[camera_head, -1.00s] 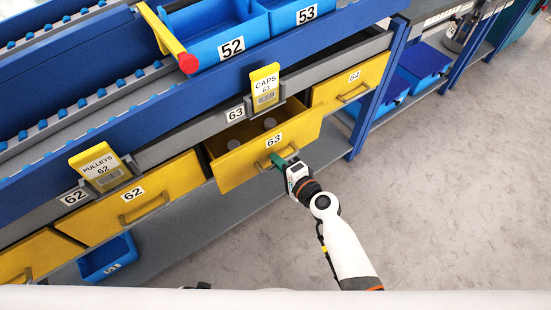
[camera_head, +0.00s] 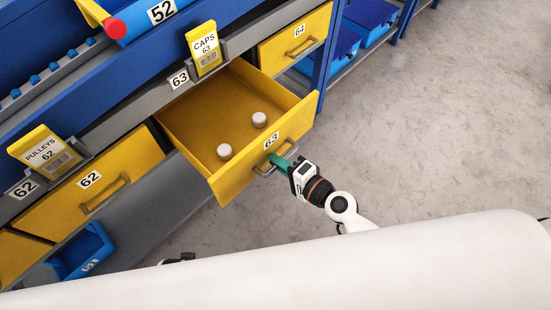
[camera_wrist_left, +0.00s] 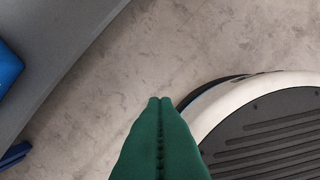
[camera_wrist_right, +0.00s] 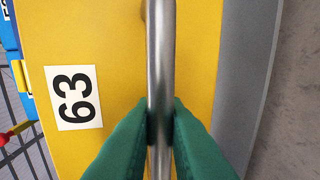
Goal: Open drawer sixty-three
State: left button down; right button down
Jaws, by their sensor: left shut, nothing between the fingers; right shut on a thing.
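Drawer 63 (camera_head: 262,155) is yellow and stands pulled well out of the workbench, with two small pale round caps (camera_head: 242,135) lying inside. Its metal handle (camera_wrist_right: 161,60) runs upright through the right wrist view, beside the 63 label. My right gripper (camera_head: 277,163) is at the front of the drawer, its green fingers shut on the handle; they also show on both sides of the bar in the right wrist view. My left gripper (camera_wrist_left: 160,100) is shut and empty over the floor in the left wrist view.
Drawer 62 (camera_head: 105,192) and drawer 64 (camera_head: 295,42) are closed on either side. A yellow CAPS 63 card (camera_head: 203,48) stands above the open drawer. A blue bin (camera_head: 82,252) sits low at left. The floor at right (camera_head: 450,120) is clear.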

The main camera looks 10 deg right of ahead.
jog(key=c, duration=1.8)
grip_release()
jog(key=shift+d, duration=0.1)
